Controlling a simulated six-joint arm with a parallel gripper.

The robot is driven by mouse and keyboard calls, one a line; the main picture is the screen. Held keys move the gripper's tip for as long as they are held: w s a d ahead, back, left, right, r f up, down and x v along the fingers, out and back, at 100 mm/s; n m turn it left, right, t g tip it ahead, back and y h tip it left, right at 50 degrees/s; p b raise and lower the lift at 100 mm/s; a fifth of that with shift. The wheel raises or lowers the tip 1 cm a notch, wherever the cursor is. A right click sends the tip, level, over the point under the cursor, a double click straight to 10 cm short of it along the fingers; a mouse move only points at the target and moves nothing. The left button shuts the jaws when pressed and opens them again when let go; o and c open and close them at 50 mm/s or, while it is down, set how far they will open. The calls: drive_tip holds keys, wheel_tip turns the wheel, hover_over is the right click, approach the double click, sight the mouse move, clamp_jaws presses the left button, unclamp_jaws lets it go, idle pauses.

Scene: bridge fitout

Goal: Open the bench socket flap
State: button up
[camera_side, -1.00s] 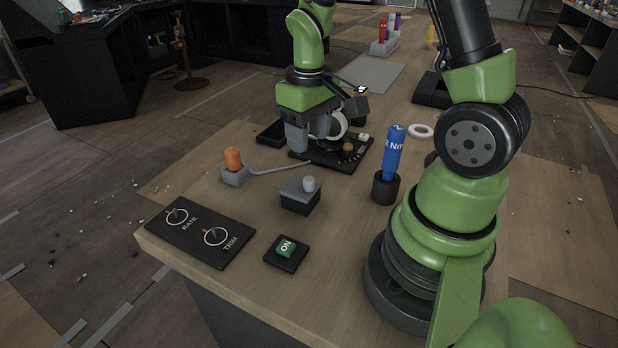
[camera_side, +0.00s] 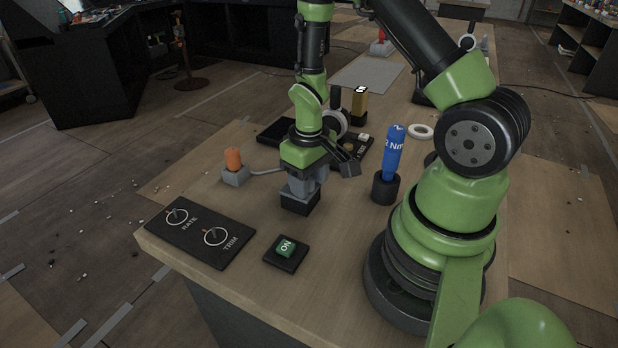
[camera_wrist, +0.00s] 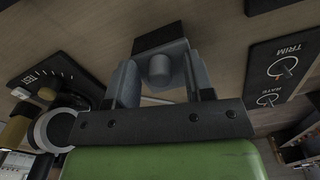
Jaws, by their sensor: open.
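The bench socket is a small black box (camera_side: 299,204) near the middle of the bench, mostly covered by my gripper in the side view. In the wrist view its grey flap (camera_wrist: 178,47) lies flat and closed on the dark box, with a round grey knob (camera_wrist: 160,72) on it. My gripper (camera_side: 303,184) is right above the socket, pointing down. In the wrist view the fingers of my gripper (camera_wrist: 160,66) are open, one on each side of the knob. I cannot tell whether either finger touches it.
An orange plug (camera_side: 233,158) in a grey block stands to the left. The RATE and TRIM panel (camera_side: 200,232) and a green ON switch (camera_side: 286,247) are in front. A blue torque driver (camera_side: 394,153) stands in a black holder to the right. A dial panel (camera_side: 362,155) is behind.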

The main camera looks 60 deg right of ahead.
clamp_jaws()
drive_tip(key=shift+w+r+g, duration=0.1)
drive_tip(key=shift+r+g, duration=0.05)
drive_tip(key=shift+g, duration=0.15)
drive_tip(key=shift+w+r+g, duration=0.35)
drive_tip(key=shift+g, duration=0.35)
drive_tip(key=g, duration=0.1)
drive_tip(key=w+r+g, duration=0.1)
drive_tip(key=g, duration=0.1)
drive_tip(key=shift+w, duration=0.2)
drive_tip(key=shift+w+r+g, duration=0.15)
drive_tip(key=shift+w+g, duration=0.25)
drive_tip(key=shift+g, duration=0.55)
drive_tip(key=shift+w+r+g, duration=0.1)
drive_tip(key=shift+w+g, duration=0.3)
drive_tip(key=shift+g, duration=0.5)
drive_tip(key=shift+w+r+g, duration=0.15)
drive_tip(key=shift+w+g, duration=0.25)
drive_tip(key=shift+g, duration=0.55)
drive_tip(key=shift+w, duration=0.1)
